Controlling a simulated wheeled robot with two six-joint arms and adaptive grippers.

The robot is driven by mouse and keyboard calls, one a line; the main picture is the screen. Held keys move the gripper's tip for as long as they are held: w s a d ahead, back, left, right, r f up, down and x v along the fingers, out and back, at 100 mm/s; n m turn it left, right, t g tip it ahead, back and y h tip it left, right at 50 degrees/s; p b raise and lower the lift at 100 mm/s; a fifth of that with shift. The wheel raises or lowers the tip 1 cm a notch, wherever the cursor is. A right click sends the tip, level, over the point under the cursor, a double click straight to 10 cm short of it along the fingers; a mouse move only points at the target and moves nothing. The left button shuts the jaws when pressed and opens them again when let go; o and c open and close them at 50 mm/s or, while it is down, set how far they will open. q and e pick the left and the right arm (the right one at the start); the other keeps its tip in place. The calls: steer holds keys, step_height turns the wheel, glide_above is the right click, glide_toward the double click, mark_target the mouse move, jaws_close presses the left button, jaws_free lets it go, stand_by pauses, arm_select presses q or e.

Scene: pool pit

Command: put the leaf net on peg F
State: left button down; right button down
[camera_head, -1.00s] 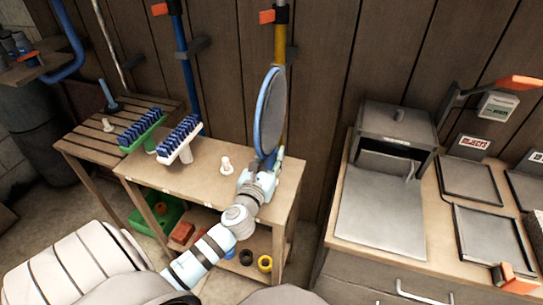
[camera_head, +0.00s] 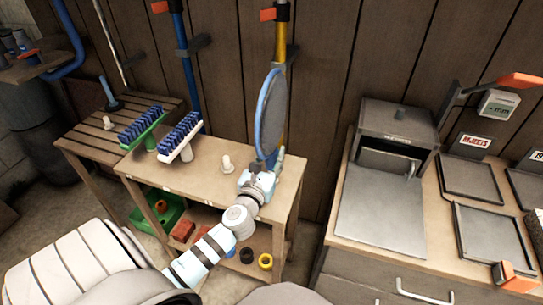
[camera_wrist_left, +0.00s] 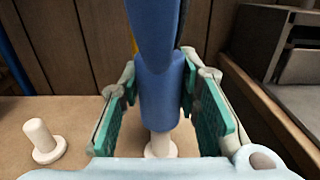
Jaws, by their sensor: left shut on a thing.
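The leaf net (camera_head: 272,112), a round grey mesh with a blue rim, stands upright above the right end of the wooden bench (camera_head: 210,158). My left gripper (camera_head: 262,172) is shut on its blue socket (camera_wrist_left: 160,92), with a green-padded jaw on each side in the left wrist view. Directly below the socket a white peg (camera_wrist_left: 160,146) shows its lower part. A bare white peg (camera_head: 227,164) stands left of the net and also shows in the left wrist view (camera_wrist_left: 42,142). No peg letters are legible.
A white brush (camera_head: 181,138) and a green brush (camera_head: 143,128) with blue bristles stand to the left on the bench. A yellow pole (camera_head: 281,45) hangs on the wall behind the net. A counter with a grey metal box (camera_head: 392,135) and trays stands at right.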

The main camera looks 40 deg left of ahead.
mark_target(272, 168)
arm_select(q)
steer(key=shift+f+b, duration=0.3)
steer(key=shift+f, duration=0.1)
steer(key=shift+f, duration=0.15)
steer(key=shift+f+b, duration=0.95)
steer(key=shift+f, duration=0.1)
steer(key=shift+f+b, duration=0.7)
stand_by(0.4)
steer(key=shift+f+b, duration=0.3)
steer(key=shift+f, duration=0.15)
